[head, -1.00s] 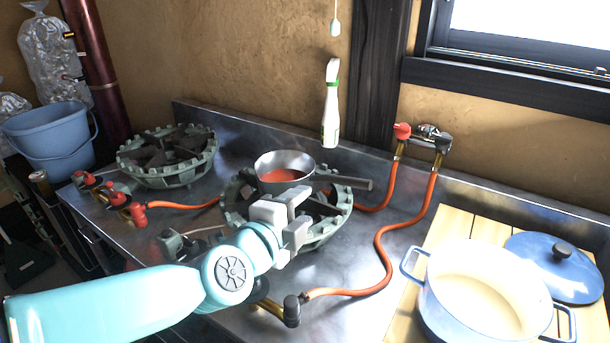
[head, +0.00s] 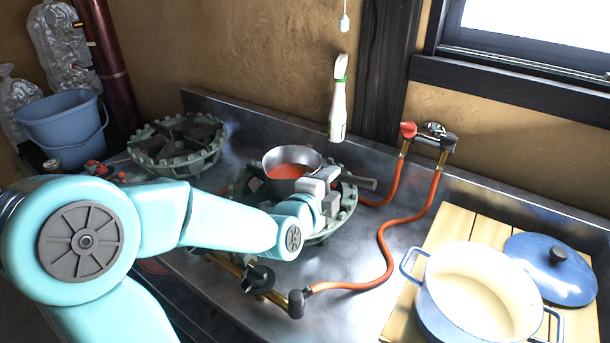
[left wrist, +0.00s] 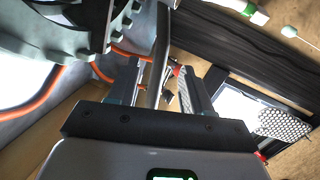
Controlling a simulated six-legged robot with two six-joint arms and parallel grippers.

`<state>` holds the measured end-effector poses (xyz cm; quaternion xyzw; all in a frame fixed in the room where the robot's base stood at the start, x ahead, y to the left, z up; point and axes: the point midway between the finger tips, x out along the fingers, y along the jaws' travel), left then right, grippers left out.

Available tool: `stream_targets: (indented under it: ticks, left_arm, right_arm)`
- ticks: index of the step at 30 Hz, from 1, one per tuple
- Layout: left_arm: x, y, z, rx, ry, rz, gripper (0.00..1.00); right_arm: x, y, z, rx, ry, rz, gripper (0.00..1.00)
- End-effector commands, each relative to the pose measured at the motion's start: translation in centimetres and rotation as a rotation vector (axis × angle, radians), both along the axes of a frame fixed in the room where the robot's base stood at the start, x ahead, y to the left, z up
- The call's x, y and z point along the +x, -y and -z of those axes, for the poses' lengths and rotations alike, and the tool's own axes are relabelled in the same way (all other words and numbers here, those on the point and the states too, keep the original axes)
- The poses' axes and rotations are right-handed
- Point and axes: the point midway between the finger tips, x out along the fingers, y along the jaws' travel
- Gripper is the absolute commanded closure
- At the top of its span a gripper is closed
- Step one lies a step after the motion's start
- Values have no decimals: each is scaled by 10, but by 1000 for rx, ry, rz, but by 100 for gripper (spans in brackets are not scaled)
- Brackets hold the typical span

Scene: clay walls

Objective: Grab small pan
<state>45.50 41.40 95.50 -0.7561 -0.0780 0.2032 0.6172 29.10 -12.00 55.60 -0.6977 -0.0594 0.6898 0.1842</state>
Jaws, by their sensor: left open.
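The small pan (head: 284,171) is a metal pan with red sauce, resting on the nearer green gas burner (head: 241,190). Its grey handle (head: 363,183) points right. My left gripper (head: 332,186) is at the handle, just right of the pan body. In the left wrist view the handle (left wrist: 160,45) runs between the two spread fingers of my left gripper (left wrist: 158,75), which is open. The gripper hides part of the handle and the burner in the head view. I cannot tell whether a finger touches the handle. My right gripper is not in view.
A second burner (head: 178,146) stands at the back left. An orange hose (head: 383,235) runs to the wall tap. A white bottle (head: 338,108) is behind the pan. A large blue-white pot (head: 434,305) and blue lid (head: 535,277) are on a wooden board at right.

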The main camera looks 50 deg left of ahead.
Motion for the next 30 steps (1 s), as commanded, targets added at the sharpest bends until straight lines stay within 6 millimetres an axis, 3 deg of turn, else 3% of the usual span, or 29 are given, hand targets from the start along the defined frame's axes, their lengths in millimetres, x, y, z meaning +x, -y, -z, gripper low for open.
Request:
stream_targets:
  ticks: [9, 18, 19, 23, 24, 30]
  left_arm:
    - [42, -16, 10, 0, -1, 0, 51]
    - [49, -19, 12, 1, 0, 0, 51]
    - [49, -19, 12, 1, 0, 0, 54]
    - [49, -19, 12, 0, 0, 0, 96]
    - [49, -19, 12, 0, 0, 0, 100]
    - [49, -20, 10, 3, 3, 0, 100]
  right_arm:
    - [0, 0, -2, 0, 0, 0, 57]
    - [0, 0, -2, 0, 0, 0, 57]
    - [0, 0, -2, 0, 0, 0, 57]
    - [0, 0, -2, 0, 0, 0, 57]
    - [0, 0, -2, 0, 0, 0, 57]
    - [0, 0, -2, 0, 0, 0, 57]
